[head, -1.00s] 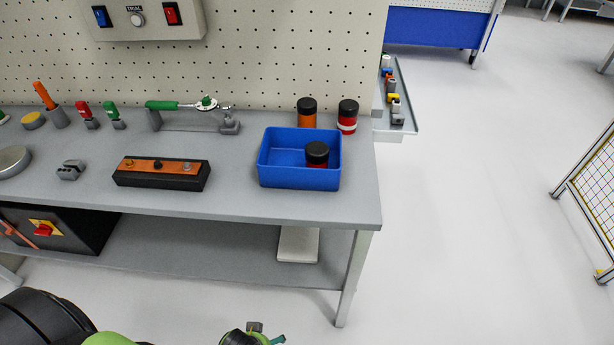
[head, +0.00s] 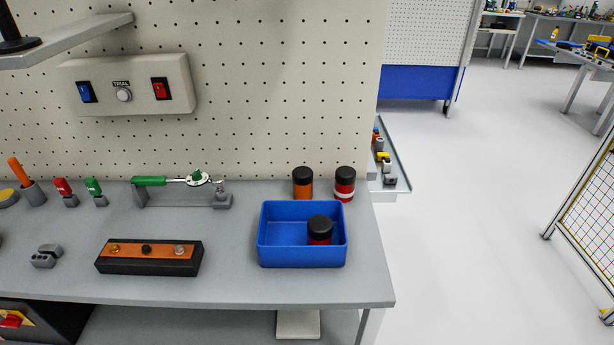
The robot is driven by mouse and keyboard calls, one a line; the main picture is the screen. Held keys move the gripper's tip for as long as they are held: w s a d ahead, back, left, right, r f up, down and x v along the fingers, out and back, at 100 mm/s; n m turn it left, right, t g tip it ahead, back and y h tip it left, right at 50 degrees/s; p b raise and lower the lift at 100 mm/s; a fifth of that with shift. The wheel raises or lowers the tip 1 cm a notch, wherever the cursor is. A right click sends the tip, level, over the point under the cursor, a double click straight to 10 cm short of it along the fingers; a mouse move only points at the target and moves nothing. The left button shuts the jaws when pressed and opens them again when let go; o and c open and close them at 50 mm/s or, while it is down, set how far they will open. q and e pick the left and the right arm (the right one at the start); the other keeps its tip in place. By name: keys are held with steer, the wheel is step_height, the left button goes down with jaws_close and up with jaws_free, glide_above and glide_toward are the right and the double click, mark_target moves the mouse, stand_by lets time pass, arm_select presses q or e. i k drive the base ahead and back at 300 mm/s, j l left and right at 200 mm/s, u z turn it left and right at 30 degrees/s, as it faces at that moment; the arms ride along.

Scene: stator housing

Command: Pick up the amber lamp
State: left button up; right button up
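The amber lamp appears to be the orange cylinder with a black cap (head: 303,190). It stands upright on the grey bench top behind the blue bin (head: 284,258). A red cylinder with a black cap and a pale band (head: 344,190) stands upright to its right. Another red, black-capped cylinder (head: 319,236) is inside the blue bin, towards its right side. The bin rim hides the foot of the amber lamp. Neither of my grippers is in view.
A green-handled tool on a grey stand (head: 180,183) and a black block with an orange top (head: 150,257) lie left of the bin. A pegboard with a switch box (head: 127,84) rises behind the bench (head: 230,290). Open floor is to the right.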

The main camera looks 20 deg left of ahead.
mark_target(302, 177)
steer(key=i+j+z, duration=0.1)
steer(key=j+z, duration=0.15)
steer(key=j, duration=0.4)
steer(key=i+j+z, duration=0.1)
steer(key=j+z, duration=0.2)
steer(key=j, duration=0.35)
